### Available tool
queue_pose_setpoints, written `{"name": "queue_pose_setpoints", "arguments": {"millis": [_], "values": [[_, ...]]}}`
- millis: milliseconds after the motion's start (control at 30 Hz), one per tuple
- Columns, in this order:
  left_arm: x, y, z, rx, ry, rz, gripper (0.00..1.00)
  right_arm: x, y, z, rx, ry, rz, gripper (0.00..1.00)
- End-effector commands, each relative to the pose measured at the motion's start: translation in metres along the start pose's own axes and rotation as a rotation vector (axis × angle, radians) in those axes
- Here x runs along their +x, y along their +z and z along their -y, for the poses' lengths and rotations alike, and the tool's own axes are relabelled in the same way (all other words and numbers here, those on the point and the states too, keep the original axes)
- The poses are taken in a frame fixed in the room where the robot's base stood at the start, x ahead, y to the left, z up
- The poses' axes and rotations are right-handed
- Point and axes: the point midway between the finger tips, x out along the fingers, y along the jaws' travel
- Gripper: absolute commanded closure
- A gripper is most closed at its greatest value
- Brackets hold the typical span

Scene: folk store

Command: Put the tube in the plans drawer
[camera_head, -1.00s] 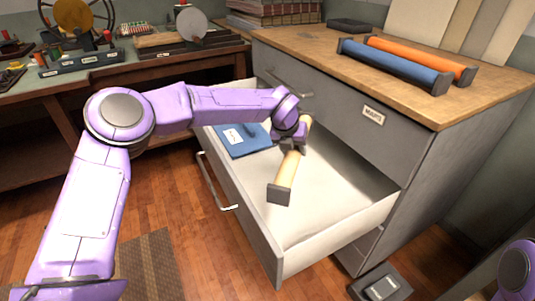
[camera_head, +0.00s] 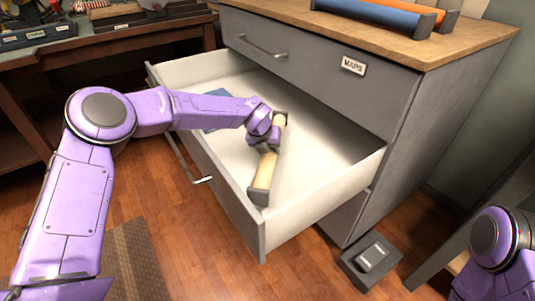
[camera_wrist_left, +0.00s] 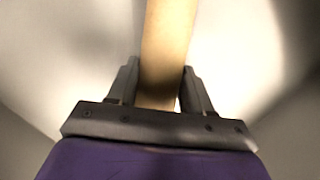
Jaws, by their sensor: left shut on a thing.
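The tan tube (camera_head: 264,172) with dark end caps is in my left gripper (camera_head: 268,143), which is shut around its middle. The tube slants across the open drawer (camera_head: 322,150), within its walls in the head view. I cannot tell whether it touches the drawer floor. In the left wrist view, the tube (camera_wrist_left: 168,40) runs between the two dark fingers (camera_wrist_left: 160,85). The open drawer sits below a shut drawer with a MAPS label (camera_head: 353,66); no label shows on the open one. My right gripper is out of view.
A blue folder (camera_head: 214,122) lies at the left of the drawer, partly behind my arm. A blue tube (camera_head: 378,13) and an orange tube (camera_head: 446,20) lie on the cabinet top (camera_head: 300,14). A dark box (camera_head: 368,264) stands on the floor at right.

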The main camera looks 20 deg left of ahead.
Motion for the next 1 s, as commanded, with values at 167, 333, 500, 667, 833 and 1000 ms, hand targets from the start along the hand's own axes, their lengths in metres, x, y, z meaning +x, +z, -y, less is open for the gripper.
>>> {"name": "queue_pose_setpoints", "arguments": {"millis": [167,333,500,667,833,1000], "values": [[0.015,-0.006,-0.002,0.001,-0.001,0.001,0.89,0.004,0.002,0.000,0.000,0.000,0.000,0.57],[0.016,-0.006,-0.002,0.001,-0.001,0.001,0.89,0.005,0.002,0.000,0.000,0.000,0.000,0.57],[0.016,-0.006,-0.002,0.001,0.000,0.000,0.24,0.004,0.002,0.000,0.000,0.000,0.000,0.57],[0.016,-0.006,-0.002,0.001,0.000,0.000,0.24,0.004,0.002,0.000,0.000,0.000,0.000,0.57],[0.002,-0.004,-0.002,0.000,-0.001,0.002,0.24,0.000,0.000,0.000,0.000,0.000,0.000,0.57],[-0.042,-0.003,-0.002,-0.001,-0.003,0.003,0.24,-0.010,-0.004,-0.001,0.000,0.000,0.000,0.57]]}}
